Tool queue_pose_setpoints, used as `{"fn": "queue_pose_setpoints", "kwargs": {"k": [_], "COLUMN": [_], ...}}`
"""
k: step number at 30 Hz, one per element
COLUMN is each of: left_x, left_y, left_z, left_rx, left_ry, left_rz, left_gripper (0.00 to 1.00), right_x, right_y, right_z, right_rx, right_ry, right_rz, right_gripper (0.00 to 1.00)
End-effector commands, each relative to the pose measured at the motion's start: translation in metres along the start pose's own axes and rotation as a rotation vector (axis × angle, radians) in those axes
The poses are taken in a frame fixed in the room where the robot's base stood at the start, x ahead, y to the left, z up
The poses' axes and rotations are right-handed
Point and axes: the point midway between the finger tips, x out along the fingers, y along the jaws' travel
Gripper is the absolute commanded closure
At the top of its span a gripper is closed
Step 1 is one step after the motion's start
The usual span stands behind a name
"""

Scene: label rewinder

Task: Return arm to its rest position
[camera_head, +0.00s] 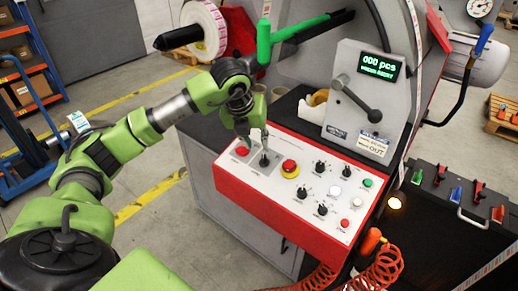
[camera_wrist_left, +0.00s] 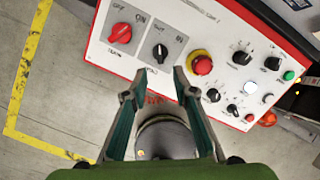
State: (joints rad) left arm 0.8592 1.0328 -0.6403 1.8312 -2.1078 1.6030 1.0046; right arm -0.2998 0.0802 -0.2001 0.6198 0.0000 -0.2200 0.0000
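My left arm (camera_head: 100,152) reaches in from the left in the head view, over the left end of the control panel (camera_head: 325,222). My left gripper (camera_head: 253,143) points down there, close to the selector switches. In the left wrist view the two fingers of the gripper (camera_wrist_left: 158,82) are apart with nothing held between them. A black selector switch (camera_wrist_left: 160,50) lies just beyond the fingertips, and a red switch (camera_wrist_left: 120,33) sits to its left. The fingers appear apart from both switches in that view. My right gripper is not in view.
A red emergency button (camera_head: 289,167) on a yellow ring is right of the gripper. A green bar (camera_head: 263,40) and a label roll (camera_head: 205,30) stand above and behind my arm. A counter box (camera_head: 365,95) rises behind the panel. Open floor (camera_head: 135,85) lies left.

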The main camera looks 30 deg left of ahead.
Motion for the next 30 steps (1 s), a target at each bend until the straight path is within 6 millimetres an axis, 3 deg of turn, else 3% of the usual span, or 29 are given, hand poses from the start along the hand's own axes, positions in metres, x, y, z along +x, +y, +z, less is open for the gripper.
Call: {"fn": "queue_pose_setpoints", "kwargs": {"k": [6, 23, 26, 29, 30], "left_x": [-0.015, -0.014, -0.008, -0.001, -0.001], "left_y": [0.000, -0.003, -0.024, -0.069, -0.093], "left_z": [0.000, -0.002, -0.013, -0.040, -0.054], "left_rx": [-0.001, 0.004, 0.032, 0.083, 0.102], "left_ry": [0.000, 0.004, 0.024, 0.067, 0.088], "left_rz": [0.000, -0.009, -0.076, -0.230, -0.317], "left_gripper": [0.74, 0.74, 0.74, 0.74, 0.74], "right_x": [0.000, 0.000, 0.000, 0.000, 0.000], "right_y": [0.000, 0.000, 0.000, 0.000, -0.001], "right_z": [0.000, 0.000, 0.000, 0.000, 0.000], "right_rx": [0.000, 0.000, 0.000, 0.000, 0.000], "right_ry": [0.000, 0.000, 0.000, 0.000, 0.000], "right_rz": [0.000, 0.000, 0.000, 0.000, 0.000], "right_gripper": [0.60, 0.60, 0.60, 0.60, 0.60]}}
